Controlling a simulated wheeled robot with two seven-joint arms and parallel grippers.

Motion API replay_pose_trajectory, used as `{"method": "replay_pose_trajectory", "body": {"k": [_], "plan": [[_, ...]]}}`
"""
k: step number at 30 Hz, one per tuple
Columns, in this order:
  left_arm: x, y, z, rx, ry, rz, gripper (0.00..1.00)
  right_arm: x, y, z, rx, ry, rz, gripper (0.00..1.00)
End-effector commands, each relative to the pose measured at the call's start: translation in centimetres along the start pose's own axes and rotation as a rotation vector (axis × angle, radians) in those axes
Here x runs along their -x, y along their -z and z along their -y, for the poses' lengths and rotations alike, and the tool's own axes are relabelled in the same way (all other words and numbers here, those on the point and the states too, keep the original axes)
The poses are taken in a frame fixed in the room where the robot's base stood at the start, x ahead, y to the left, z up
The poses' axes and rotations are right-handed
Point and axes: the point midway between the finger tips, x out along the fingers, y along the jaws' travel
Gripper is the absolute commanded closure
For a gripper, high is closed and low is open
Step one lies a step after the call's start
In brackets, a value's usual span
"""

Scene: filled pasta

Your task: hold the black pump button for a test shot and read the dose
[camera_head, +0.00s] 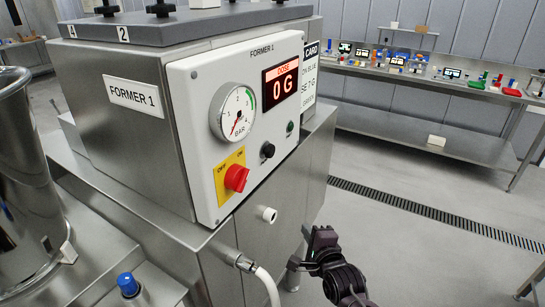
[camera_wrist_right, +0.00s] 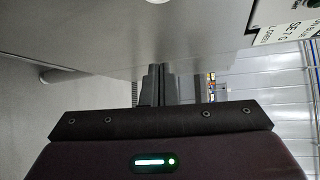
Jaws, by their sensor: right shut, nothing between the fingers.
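The black pump button (camera_head: 267,150) sits on the white front panel (camera_head: 205,150) of the machine labelled FORMER 1, and nothing touches it. The dose display (camera_head: 282,81) above it reads 0 G in lit digits. My right gripper (camera_head: 312,236) is below and to the right of the panel, apart from the button. Its fingers are shut and empty; in the right wrist view they also show together (camera_wrist_right: 158,82) in front of a grey metal surface. The button does not show in the right wrist view. My left gripper is not in view.
A pressure gauge (camera_head: 233,113), a red rotary switch (camera_head: 236,178) on a yellow plate and a small green lamp (camera_head: 290,128) share the panel. A white hose (camera_head: 265,282) hangs below. A blue knob (camera_head: 128,284) stands front left. A bench (camera_head: 430,80) with small items is behind.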

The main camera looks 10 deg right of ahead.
Motion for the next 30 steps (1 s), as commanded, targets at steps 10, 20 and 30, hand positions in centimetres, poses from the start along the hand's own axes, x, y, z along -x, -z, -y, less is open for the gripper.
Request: {"method": "replay_pose_trajectory", "body": {"k": [10,20,30], "plan": [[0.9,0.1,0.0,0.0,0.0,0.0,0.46,5.1,-2.6,14.9,-0.362,0.24,0.086,1.0],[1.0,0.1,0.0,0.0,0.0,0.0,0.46,7.6,-3.4,19.4,-0.49,0.313,0.135,1.0],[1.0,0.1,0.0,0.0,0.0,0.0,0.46,7.5,-3.5,19.3,-0.491,0.313,0.135,1.0]]}}
